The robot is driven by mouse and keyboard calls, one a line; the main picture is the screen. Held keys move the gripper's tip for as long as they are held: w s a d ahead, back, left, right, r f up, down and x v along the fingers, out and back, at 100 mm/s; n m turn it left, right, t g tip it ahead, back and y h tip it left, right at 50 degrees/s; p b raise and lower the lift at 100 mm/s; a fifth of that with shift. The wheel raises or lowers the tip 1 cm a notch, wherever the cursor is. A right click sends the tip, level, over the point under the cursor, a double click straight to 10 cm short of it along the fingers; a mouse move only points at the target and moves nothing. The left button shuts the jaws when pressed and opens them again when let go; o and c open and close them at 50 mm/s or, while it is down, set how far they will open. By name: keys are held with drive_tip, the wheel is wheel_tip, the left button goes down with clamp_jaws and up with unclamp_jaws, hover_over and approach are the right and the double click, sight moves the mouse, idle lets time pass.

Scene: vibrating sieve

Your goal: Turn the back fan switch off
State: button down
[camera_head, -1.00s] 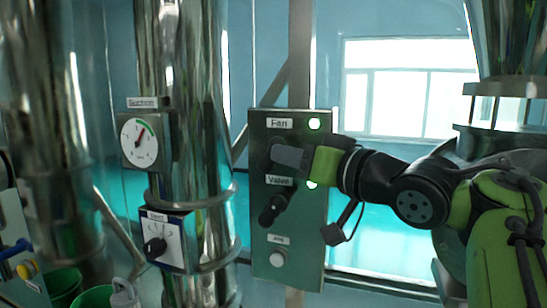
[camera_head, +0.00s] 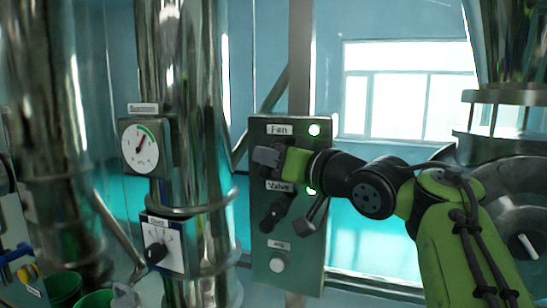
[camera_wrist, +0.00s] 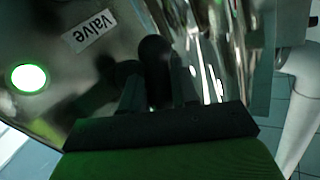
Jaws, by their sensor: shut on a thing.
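The grey switch panel (camera_head: 263,220) stands in the middle of the head view. Its "Fan" label (camera_head: 279,129) is at the top, with a lit green lamp (camera_head: 314,130) beside it. My gripper (camera_head: 266,157) is at the panel below that label and covers most of the fan switch there. In the wrist view a black knob (camera_wrist: 155,58), which I take to be the fan switch, sits between the two fingers, and my gripper is shut on it. The knob's exact angle is hard to tell.
Below are the "Valve" label (camera_head: 279,186), its black switch (camera_head: 273,213) and lit green lamp (camera_head: 311,191), and a pale "Jog" button (camera_head: 277,265). A gauge (camera_head: 141,145) and a dial box (camera_head: 164,242) are on the steel pipe to the left.

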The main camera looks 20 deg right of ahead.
drive_tip(key=shift+r, duration=0.1)
drive_tip(key=g+p, duration=0.1)
drive_tip(key=p, duration=0.1)
drive_tip(key=n+g+h+p, duration=0.1)
drive_tip(key=p, duration=0.1)
drive_tip(key=shift+a+r+p, duration=0.1)
drive_tip(key=shift+r+p, duration=0.15)
drive_tip(key=shift+p, duration=0.05)
drive_tip(key=n+g+h+p, duration=0.1)
drive_tip(key=g+p, duration=0.1)
drive_tip(key=p, duration=0.2)
drive_tip(key=shift+w+a, duration=0.1)
drive_tip(key=shift+a, duration=0.05)
drive_tip(key=n+g+h+p, duration=0.1)
drive_tip(key=g+h+p, duration=0.1)
drive_tip(key=p, duration=0.1)
drive_tip(key=shift+a+f, duration=0.1)
drive_tip(key=shift+a, duration=0.05)
drive_tip(key=shift+w+f+n+g+h+p, duration=0.1)
drive_tip(key=shift+f+n+g+h+p, duration=0.15)
drive_tip(key=shift+n+g+h+p, duration=0.65)
drive_tip(key=shift+h+b, duration=0.35)
drive_tip(key=shift+h, duration=0.15)
drive_tip(key=c, duration=1.2)
unclamp_jaws()
